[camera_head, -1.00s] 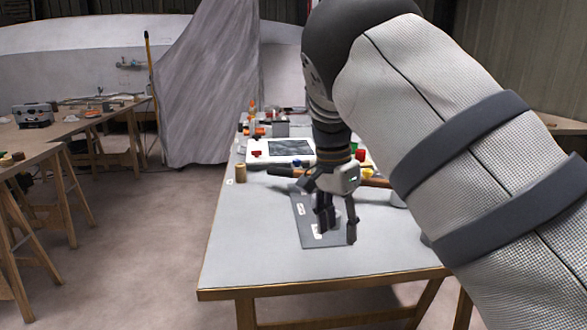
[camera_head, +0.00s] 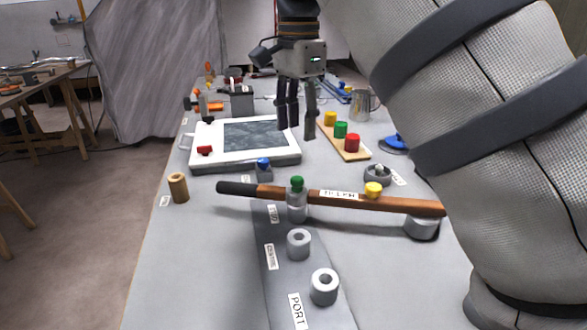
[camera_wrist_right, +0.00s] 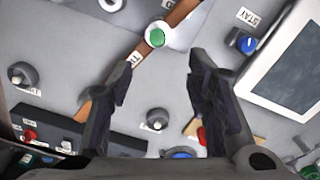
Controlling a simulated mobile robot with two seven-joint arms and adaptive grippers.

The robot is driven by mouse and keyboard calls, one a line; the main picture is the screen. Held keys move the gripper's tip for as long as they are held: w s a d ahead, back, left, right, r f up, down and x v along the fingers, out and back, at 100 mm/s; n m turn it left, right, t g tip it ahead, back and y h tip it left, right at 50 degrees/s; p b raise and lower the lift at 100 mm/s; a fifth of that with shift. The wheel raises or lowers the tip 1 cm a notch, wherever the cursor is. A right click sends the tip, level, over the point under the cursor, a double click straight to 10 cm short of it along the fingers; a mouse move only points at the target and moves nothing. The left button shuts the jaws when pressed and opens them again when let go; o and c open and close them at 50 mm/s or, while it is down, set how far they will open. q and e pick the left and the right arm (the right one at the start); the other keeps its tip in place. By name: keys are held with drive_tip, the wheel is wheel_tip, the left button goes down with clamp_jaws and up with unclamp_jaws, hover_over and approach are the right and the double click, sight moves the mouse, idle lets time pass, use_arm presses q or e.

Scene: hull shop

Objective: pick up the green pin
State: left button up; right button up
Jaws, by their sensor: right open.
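A second green piece (camera_head: 340,130) stands on a small wooden board, between a yellow and a red one. My right gripper (camera_head: 296,136) is open and empty, pointing down; in the head view it appears above and behind the green-topped pin. Its two fingers (camera_wrist_right: 162,70) are spread in the wrist view. My left gripper is out of view.
A grey plate (camera_head: 279,275) with empty sleeves runs toward the front. A framed white board (camera_head: 245,160) lies behind; a wooden cylinder (camera_head: 178,187) stands left.

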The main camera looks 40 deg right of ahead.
sight(297, 178)
drive_tip(key=f, duration=1.1)
drive_tip(key=shift+s+a+f, duration=0.15)
drive_tip(key=shift+a+f, duration=0.15)
clamp_jaws()
